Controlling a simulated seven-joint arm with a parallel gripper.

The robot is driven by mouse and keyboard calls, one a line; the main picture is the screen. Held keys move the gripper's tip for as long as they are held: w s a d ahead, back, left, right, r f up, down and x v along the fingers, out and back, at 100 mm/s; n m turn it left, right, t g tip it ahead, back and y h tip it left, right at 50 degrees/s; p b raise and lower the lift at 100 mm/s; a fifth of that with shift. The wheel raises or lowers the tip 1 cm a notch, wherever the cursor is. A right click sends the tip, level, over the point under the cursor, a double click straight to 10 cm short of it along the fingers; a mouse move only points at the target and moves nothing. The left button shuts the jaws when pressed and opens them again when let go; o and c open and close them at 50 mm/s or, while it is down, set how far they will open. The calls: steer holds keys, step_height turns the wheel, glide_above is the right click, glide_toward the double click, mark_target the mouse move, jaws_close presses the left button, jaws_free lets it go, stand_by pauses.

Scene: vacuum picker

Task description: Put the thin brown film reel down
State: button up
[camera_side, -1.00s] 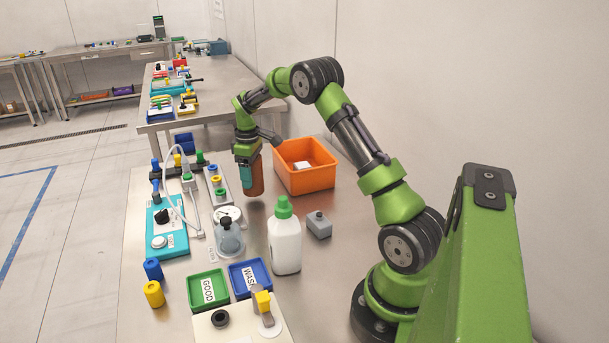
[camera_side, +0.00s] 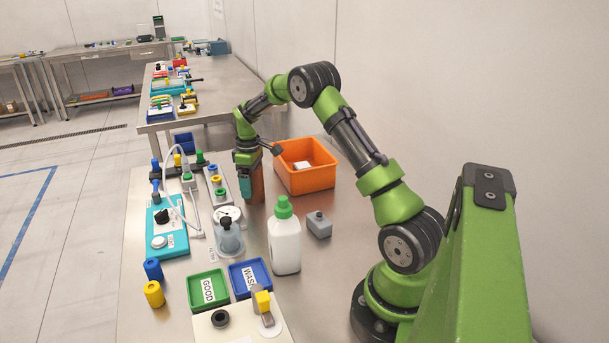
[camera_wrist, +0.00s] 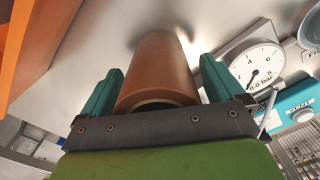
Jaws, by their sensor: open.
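The thin brown film reel (camera_side: 257,184) is an upright brown cylinder in front of the orange bin. Its lower end looks to be at the steel table top, though the side view does not clearly show the contact. In the wrist view the reel (camera_wrist: 158,62) stands between the two teal fingers of my gripper (camera_wrist: 160,72), its near end close to the palm. My gripper (camera_side: 246,182) is open around the reel, with small gaps beside it in the wrist view. The fingers hide part of the reel in the side view.
The orange bin (camera_side: 305,179) with a white item is just behind and right. A gauge (camera_side: 229,215), a clear suction cup piece (camera_side: 229,242), a white green-capped bottle (camera_side: 285,243) and a grey block (camera_side: 318,225) stand nearby. Bare table lies between reel and grey block.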

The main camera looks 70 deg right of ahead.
step_height(320, 180, up, 12)
steer(key=s+a+r+m+t, duration=0.1)
steer(key=s+a+r+t, duration=0.15)
steer(key=a+r, duration=0.55)
steer(key=s+a+m+t+y, duration=0.2)
steer(key=s+a+m+t, duration=0.2)
steer(key=s+a, duration=1.6)
steer(key=shift+a+r+m+t, duration=0.2)
steer(key=shift+r+m+t, duration=0.2)
steer(key=shift+m, duration=0.2)
